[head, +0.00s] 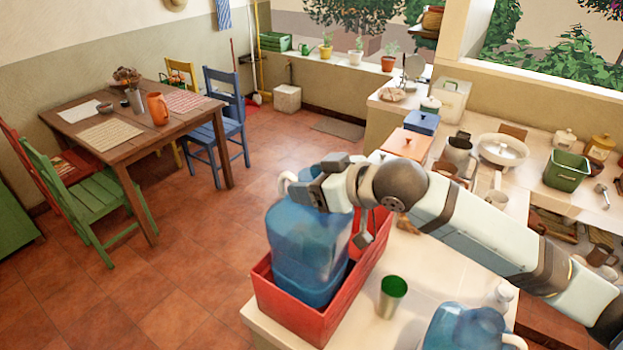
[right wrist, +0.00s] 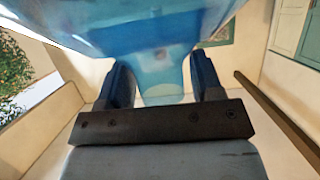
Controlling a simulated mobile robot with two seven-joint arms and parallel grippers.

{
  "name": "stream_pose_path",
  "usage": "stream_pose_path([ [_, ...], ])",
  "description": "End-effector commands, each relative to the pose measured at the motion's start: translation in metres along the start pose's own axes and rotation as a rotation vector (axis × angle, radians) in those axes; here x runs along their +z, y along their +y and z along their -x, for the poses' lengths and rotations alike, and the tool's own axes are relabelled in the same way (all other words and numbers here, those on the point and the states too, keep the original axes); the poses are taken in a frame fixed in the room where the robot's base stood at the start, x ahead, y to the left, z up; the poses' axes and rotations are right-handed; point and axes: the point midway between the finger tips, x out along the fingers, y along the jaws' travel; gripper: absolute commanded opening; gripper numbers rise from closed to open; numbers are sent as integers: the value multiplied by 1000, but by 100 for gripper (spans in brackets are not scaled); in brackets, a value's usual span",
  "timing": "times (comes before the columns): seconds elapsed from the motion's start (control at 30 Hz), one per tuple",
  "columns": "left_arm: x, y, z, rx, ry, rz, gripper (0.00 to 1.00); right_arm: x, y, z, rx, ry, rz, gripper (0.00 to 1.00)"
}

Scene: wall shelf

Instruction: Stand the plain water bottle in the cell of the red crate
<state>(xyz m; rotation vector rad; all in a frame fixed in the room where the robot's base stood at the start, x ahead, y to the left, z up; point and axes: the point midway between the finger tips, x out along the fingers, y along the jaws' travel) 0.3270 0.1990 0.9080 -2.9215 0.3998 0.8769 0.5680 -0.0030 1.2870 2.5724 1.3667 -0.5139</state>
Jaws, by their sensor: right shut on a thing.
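A translucent blue water bottle (head: 305,250) is upright at the red crate (head: 290,315), its lower part behind the crate's front walls in the near cell. Whether its base touches the crate floor is hidden. My left gripper is not in view.
A second blue bottle (head: 465,330) with a pale handle stands at the lower right, cut off by the frame. The crate's far end (head: 373,228) is partly hidden by my arm.

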Motion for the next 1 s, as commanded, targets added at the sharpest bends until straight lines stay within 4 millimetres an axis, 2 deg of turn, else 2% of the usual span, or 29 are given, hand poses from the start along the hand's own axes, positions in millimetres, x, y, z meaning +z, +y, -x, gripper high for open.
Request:
stream_pose_path([
  [1.0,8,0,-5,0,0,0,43,24,0,-10,0,0,1,17],
])
